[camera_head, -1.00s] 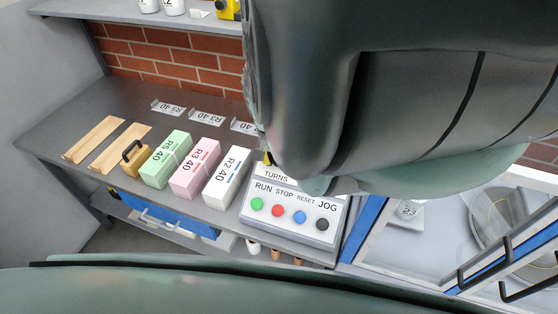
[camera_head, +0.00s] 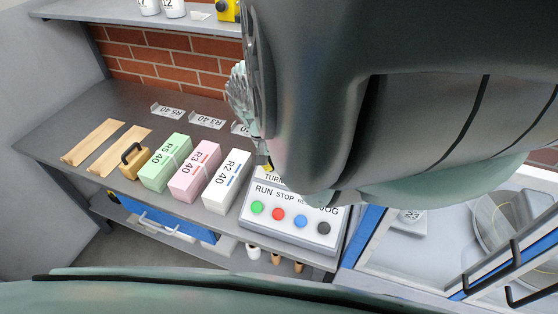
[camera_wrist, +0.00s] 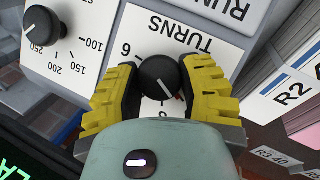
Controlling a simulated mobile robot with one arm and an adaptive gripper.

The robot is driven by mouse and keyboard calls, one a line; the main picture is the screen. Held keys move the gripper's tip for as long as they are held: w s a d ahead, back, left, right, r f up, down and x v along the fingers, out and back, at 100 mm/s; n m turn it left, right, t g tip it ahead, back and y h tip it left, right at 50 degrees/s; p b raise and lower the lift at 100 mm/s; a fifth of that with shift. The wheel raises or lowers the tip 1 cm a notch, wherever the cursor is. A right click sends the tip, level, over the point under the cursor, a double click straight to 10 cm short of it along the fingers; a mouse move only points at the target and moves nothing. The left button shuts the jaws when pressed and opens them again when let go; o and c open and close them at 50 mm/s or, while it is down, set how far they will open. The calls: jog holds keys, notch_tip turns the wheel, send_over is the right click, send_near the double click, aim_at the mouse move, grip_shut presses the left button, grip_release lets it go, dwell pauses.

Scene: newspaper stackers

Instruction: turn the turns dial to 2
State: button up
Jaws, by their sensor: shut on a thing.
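The turns dial (camera_wrist: 159,77) is a round black knob with a white pointer line, on a white plate labelled TURNS, upside down in the wrist view. My gripper (camera_wrist: 160,88) has its yellow ridged fingers on both sides of the knob and is shut on it. The pointer line slants toward the lower right in the wrist view. A 6 or 9 shows up-left of the knob and another digit below it; the other marks are hidden by the fingers. In the head view, my arm covers the dial, and the control box (camera_head: 290,240) shows below it.
The box has green, red, blue and black buttons labelled RUN, STOP, RESET and JOG. A second black dial (camera_wrist: 42,26), marked 100 to 250, sits beside the turns dial. White (camera_head: 227,181), pink (camera_head: 195,171) and green (camera_head: 165,163) paper bundles stand left of the box.

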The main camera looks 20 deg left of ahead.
jog(key=o, duration=1.2)
jog(key=shift+r, duration=0.1)
jog(key=shift+a+r, duration=0.15)
jog(key=shift+v, duration=5.7)
